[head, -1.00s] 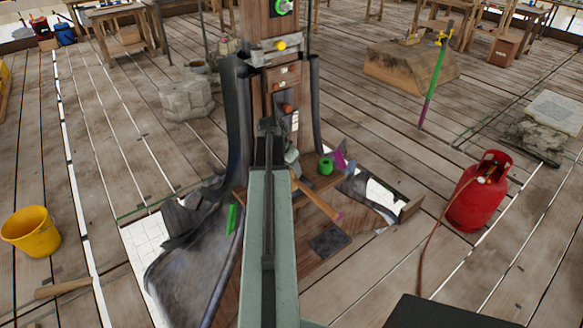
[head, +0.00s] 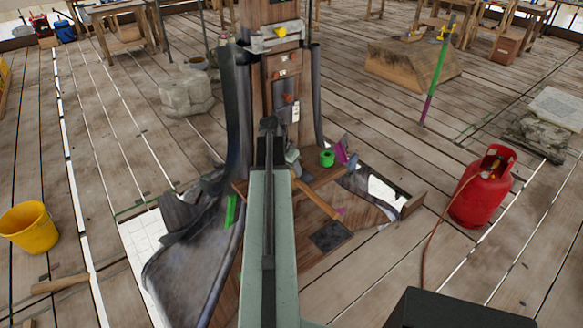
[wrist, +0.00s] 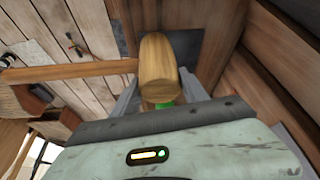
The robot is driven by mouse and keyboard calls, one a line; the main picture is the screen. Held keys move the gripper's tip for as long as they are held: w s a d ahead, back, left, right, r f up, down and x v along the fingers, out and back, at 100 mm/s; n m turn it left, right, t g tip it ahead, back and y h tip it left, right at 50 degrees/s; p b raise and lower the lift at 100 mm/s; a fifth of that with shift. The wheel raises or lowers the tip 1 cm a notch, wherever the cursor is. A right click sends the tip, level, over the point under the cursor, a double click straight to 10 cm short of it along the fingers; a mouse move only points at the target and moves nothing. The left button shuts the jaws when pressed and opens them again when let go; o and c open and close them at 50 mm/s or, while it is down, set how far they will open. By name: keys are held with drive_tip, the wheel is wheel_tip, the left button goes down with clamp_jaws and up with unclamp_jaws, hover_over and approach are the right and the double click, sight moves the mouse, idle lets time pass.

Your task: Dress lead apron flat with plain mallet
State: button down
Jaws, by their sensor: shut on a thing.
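The dark grey lead apron (head: 190,270) spreads at the lower left of the spire post in the head view, with crumpled, raised folds (head: 190,212) at its upper edge. My gripper (head: 292,160) is in front of the post, partly hidden by my arm. In the wrist view my gripper (wrist: 158,88) is shut on a wooden mallet (wrist: 158,62), its fingers on both sides of the barrel-shaped head. The handle sticks out to the left there, and to the lower right in the head view (head: 318,200). Contact between mallet and apron cannot be seen.
The wooden post (head: 282,75) stands upright behind my gripper. A green roll (head: 327,158) sits on the wooden base. A red gas cylinder (head: 483,188) with a hose stands right. A yellow bucket (head: 30,228) and another wooden-handled tool (head: 60,286) are on the left floor.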

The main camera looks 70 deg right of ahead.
wheel_tip(320, 180, up, 5)
drive_tip(key=p, duration=0.4)
drive_tip(key=shift+f, duration=0.3)
drive_tip(key=shift+f, duration=0.1)
wheel_tip(320, 180, down, 5)
drive_tip(key=b, duration=0.4)
drive_tip(key=shift+b, duration=0.3)
drive_tip(key=shift+r, duration=0.35)
drive_tip(key=shift+r+p, duration=0.1)
drive_tip(key=shift+p, duration=0.25)
wheel_tip(320, 180, up, 4)
drive_tip(key=p, duration=0.4)
drive_tip(key=shift+r, duration=0.2)
drive_tip(key=shift+f, duration=0.15)
